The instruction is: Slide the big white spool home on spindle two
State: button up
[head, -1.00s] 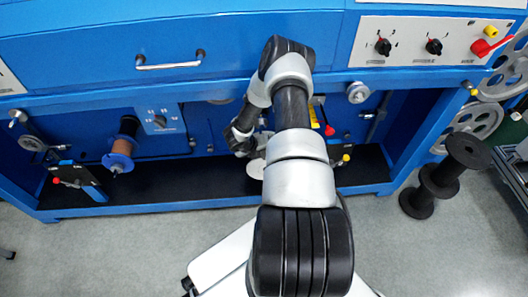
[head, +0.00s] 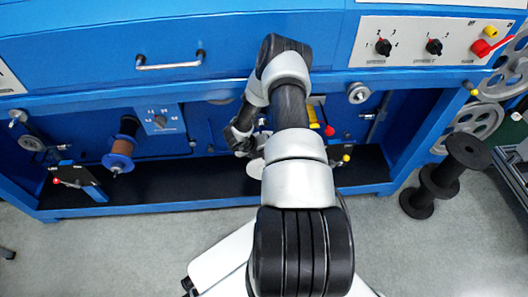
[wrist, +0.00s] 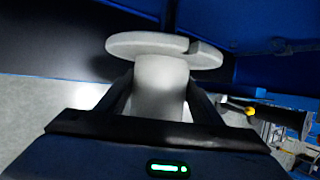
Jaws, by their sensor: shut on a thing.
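The big white spool (wrist: 150,46) stands out pale in the wrist view, with a wide round flange on a thick hub. My gripper (wrist: 160,88) is shut on the hub, one dark finger on each side. In the head view the spool (head: 256,168) shows only in part, low in the blue bay, beside and under my arm. My gripper (head: 240,142) is partly hidden there by my own wrist. I cannot make out spindle two in either view, nor tell whether the spool is on it.
A blue-flanged spool with copper wire (head: 118,155) sits on the left of the bay. A black floor tray (head: 190,180) runs under the bay. Black spools (head: 440,178) stand on the floor at right.

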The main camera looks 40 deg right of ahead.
jog(key=shift+w, duration=0.1)
jog(key=shift+w+d+b, duration=0.65)
jog(key=shift+w+d, duration=0.15)
jog(key=shift+w, duration=0.35)
jog(key=shift+w+d, duration=0.1)
jog(key=shift+w, duration=0.1)
dwell(0.5)
jog(key=shift+w+d+b, duration=0.35)
jog(key=shift+w+b, duration=0.05)
jog(key=shift+w, duration=0.15)
jog(key=shift+w+d+b, duration=0.35)
jog(key=shift+w, duration=0.2)
jog(key=shift+w, duration=0.15)
dwell(0.5)
